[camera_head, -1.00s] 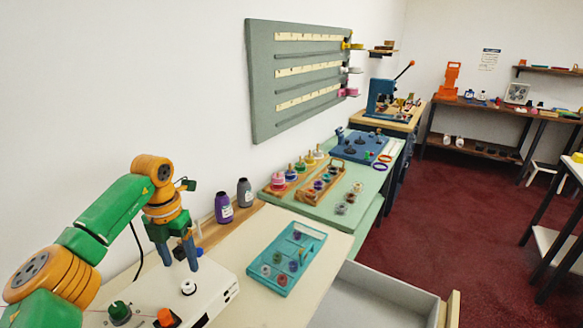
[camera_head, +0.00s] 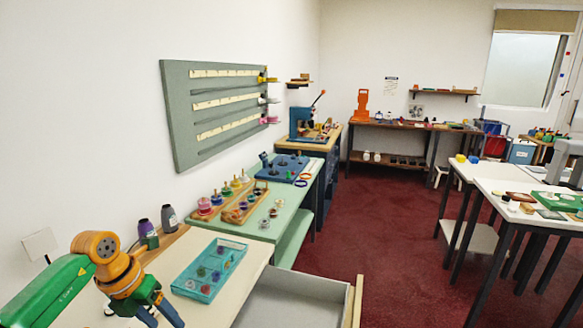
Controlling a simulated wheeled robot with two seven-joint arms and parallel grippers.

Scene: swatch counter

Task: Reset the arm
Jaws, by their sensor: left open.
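My left arm, green and orange, comes in from the lower left. Its gripper (camera_head: 158,316) is at the bottom edge of the view, pointing down, with two blue-grey fingers apart and nothing seen between them. The fingertips are cut off or nearly so by the frame edge. It is over the near left part of the cream counter, to the left of a teal tray (camera_head: 236,260) that holds several small round pots. My right gripper is not in view.
Purple (camera_head: 147,230) and grey (camera_head: 170,218) bottles stand behind the tray near the wall. An open drawer (camera_head: 352,300) juts out at right. A green counter (camera_head: 276,225) with wooden racks lies beyond. Red floor (camera_head: 390,230) is clear in the middle; white tables (camera_head: 510,200) stand right.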

